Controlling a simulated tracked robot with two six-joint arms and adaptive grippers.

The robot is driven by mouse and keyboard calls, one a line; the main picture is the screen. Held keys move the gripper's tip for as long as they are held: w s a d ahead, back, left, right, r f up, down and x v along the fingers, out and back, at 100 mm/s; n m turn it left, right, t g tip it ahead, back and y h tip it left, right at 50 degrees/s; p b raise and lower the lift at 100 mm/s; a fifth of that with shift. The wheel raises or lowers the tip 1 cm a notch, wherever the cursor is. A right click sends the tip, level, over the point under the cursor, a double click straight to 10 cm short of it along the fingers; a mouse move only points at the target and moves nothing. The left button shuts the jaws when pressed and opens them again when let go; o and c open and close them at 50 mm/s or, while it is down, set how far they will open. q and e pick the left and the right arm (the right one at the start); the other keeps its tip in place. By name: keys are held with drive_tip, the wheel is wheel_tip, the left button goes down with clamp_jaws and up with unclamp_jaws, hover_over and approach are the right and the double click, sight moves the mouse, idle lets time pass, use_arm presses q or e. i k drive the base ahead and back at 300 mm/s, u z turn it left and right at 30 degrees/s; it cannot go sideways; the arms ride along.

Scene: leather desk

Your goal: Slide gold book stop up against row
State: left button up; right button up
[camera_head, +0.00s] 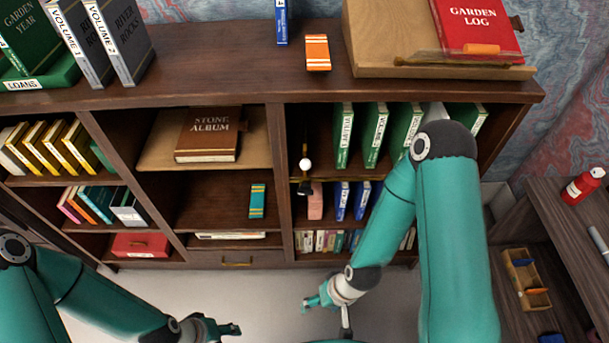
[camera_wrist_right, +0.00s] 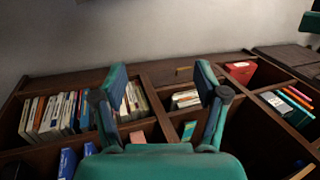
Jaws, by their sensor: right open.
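A slim upright gold and dark piece, likely the gold book stop (camera_head: 305,145), stands at the left end of the upper right shelf in the head view. A white ball shows in front of it. The row of green volumes (camera_head: 343,135) stands to its right, with a gap between; my right arm hides part of the row. My right gripper (camera_head: 318,301) is below and in front of the shelves, away from the stop. In the right wrist view its fingers (camera_wrist_right: 160,85) are apart and empty. My left gripper (camera_head: 222,329) is low at the front; its fingers are unclear.
Blue books (camera_head: 342,200) and a pink item (camera_head: 315,206) stand on the shelf below. The case's top holds an orange striped item (camera_head: 317,53) and a stand with a red book (camera_head: 475,28). A side desk (camera_head: 565,225) is at right. Floor in front is clear.

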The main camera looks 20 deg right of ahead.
sight(306, 164)
drive_tip(key=u, duration=1.75)
drive_tip(key=i, duration=0.1)
drive_tip(key=z, duration=3.15)
drive_tip(key=k, duration=1.25)
drive_tip(key=u, duration=0.3)
drive_tip(key=i, duration=1.05)
drive_tip(key=u, duration=0.05)
